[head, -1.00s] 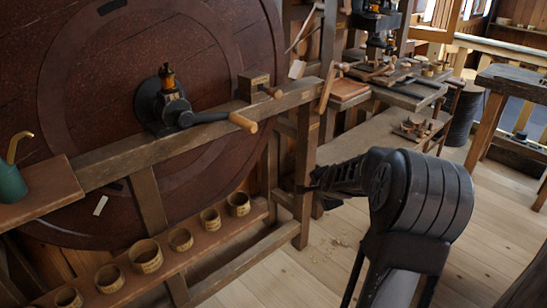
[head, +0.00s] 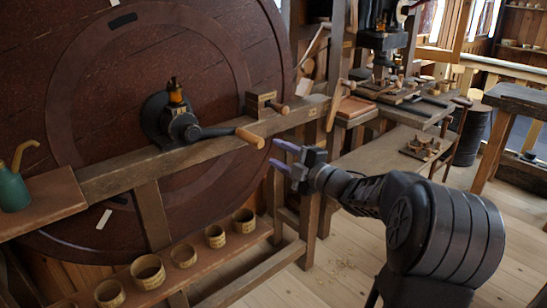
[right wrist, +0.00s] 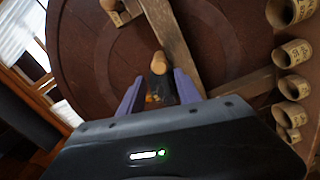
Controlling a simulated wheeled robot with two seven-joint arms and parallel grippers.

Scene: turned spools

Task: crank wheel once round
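The large dark red wheel (head: 60,90) stands upright behind a wooden rail. Its crank (head: 205,131) has a dark hub and arm, and a light wooden handle (head: 250,138) points right. My right gripper (head: 280,156) is just right of and below the handle, apart from it, with its purple fingers spread and empty. In the right wrist view the wooden handle (right wrist: 159,63) lies ahead, between the two open fingers (right wrist: 157,90) in the picture. My left gripper is not in view.
The wooden rail (head: 110,178) runs under the crank, with a small block and peg (head: 262,104) on it. Several wooden cups (head: 148,271) stand on a lower shelf. A green can (head: 12,190) is at left. A workbench (head: 400,140) stands behind my right arm.

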